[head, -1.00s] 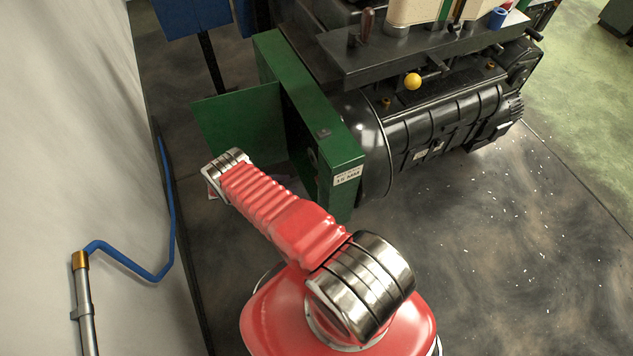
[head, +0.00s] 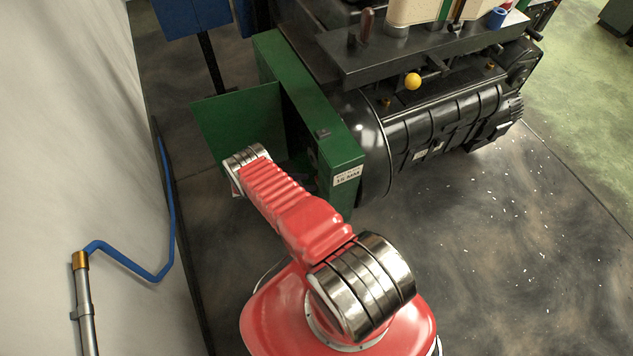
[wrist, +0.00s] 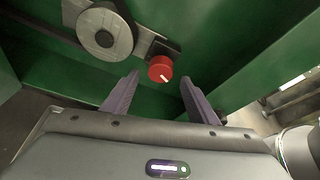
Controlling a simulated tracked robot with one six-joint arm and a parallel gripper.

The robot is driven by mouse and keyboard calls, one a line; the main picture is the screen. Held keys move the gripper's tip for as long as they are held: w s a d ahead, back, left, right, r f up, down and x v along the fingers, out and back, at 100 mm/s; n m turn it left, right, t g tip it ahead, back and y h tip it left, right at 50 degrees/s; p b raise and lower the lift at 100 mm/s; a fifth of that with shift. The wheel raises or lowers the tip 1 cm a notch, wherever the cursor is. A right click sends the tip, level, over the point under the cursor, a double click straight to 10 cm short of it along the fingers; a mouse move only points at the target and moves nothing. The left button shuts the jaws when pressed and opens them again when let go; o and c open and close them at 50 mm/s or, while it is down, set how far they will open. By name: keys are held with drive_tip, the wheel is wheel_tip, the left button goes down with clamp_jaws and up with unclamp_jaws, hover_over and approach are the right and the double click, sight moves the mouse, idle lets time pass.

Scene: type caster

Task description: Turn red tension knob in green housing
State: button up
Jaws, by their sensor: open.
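In the picture the knob lies between and slightly beyond the fingertips; I see no contact. In the head view the green housing (head: 342,150) stands with its door (head: 240,115) open. There the knob and my gripper are hidden.
A grey pulley with a belt (wrist: 104,30) is left of the knob. The black machine (head: 430,130) with a yellow ball handle (head: 412,81) stands right of the housing. A pale wall (head: 70,150) with a blue pipe (head: 130,264) is on the left. The floor at right is clear.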

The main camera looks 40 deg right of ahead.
drive_tip(key=shift+x, duration=2.75)
drive_tip(key=c, duration=1.1)
